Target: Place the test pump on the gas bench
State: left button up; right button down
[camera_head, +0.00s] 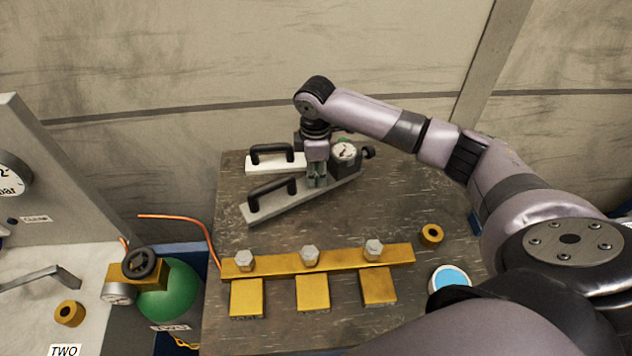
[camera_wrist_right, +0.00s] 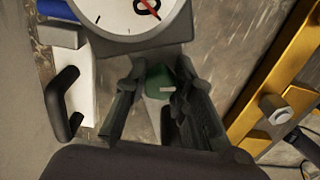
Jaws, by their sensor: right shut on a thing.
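The test pump, a grey body with a round white gauge (camera_head: 345,151) and black handles (camera_head: 270,200), stands on the dark worktable (camera_head: 400,215). My right gripper (camera_head: 317,182) reaches down onto the middle of the pump, beside the gauge, and is shut on it. In the right wrist view, the fingers (camera_wrist_right: 160,100) sit below the gauge (camera_wrist_right: 130,12), with a green part between them; the exact grip is partly hidden. The gas bench, a pale top (camera_head: 25,320) with an upright panel (camera_head: 60,185), is at the left. My left gripper is not in view.
A brass bar (camera_head: 340,260) with several bolts lies across the table front. A brass ring (camera_head: 431,235) and a blue-topped round container (camera_head: 450,280) are at right. A green cylinder (camera_head: 165,290) with a valve and an orange hose (camera_head: 180,217) stand between table and bench.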

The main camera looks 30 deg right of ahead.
aim_at(316, 182)
jog(key=shift+f, duration=0.45)
notch_tip(316, 182, down, 3)
jog(key=shift+f+p, duration=0.15)
jog(key=shift+p, duration=0.2)
jog(key=shift+f, duration=0.3)
jog(key=c, duration=1.4)
grip_release()
jog(key=shift+s+f, duration=0.1)
jog(key=shift+o, duration=0.2)
notch_tip(316, 182, up, 11)
jog(key=b, duration=0.2)
jog(key=shift+f+b, duration=0.15)
jog(key=shift+b, duration=0.2)
jog(key=shift+r, duration=0.75)
